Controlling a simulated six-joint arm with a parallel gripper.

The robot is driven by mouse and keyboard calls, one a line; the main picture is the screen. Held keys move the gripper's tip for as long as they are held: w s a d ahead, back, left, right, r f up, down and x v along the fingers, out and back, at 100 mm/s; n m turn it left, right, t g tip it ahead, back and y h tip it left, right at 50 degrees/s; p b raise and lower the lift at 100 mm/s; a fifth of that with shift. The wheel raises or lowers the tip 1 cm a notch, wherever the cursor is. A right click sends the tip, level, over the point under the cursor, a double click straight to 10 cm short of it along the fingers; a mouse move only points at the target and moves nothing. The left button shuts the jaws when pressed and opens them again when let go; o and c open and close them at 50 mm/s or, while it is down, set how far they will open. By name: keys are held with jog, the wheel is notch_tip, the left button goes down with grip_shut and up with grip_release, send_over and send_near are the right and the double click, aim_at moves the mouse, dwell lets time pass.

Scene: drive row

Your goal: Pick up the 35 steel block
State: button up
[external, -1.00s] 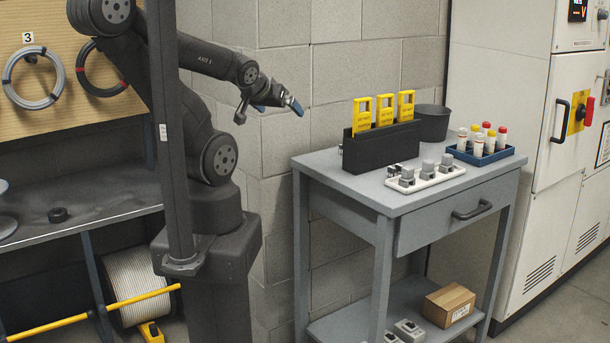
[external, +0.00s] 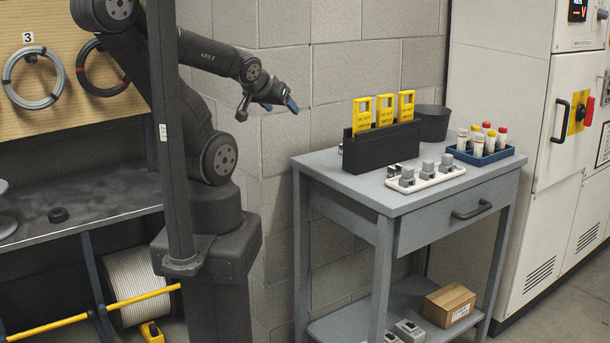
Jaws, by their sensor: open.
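Several small grey metal blocks (external: 427,168) stand in a white tray (external: 455,173) on the front part of the grey table. Their markings are too small to read, so I cannot tell which one is the 35 steel block. My gripper (external: 280,104) is open and empty. It is in the air to the left of the table, above the tabletop's height and well apart from the blocks.
A black holder (external: 372,154) with yellow upright tags (external: 385,110) stands behind the tray. A blue tray (external: 484,158) with capped bottles and a dark bin (external: 433,122) are at the right. The table's front edge is clear.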

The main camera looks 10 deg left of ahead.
jog(key=w+d+m+g, duration=0.5)
jog(key=w+d+g, duration=0.1)
jog(key=w+d, duration=1.45)
jog(key=shift+m, duration=0.3)
jog(key=shift+w+a+x, duration=0.25)
jog(key=shift+w+x, duration=0.05)
jog(key=shift+x, duration=2.7)
jog(key=shift+w+a+x, duration=0.2)
jog(key=shift+w+x, duration=0.05)
jog(key=shift+x, duration=2.75)
jog(key=shift+w+a+x, duration=0.25)
jog(key=shift+w+x, duration=0.05)
jog(key=shift+x, duration=2.7)
jog(key=shift+c, duration=0.4)
jog(key=shift+r, duration=0.1)
jog(key=c, duration=1.1)
jog(key=shift+c, duration=0.2)
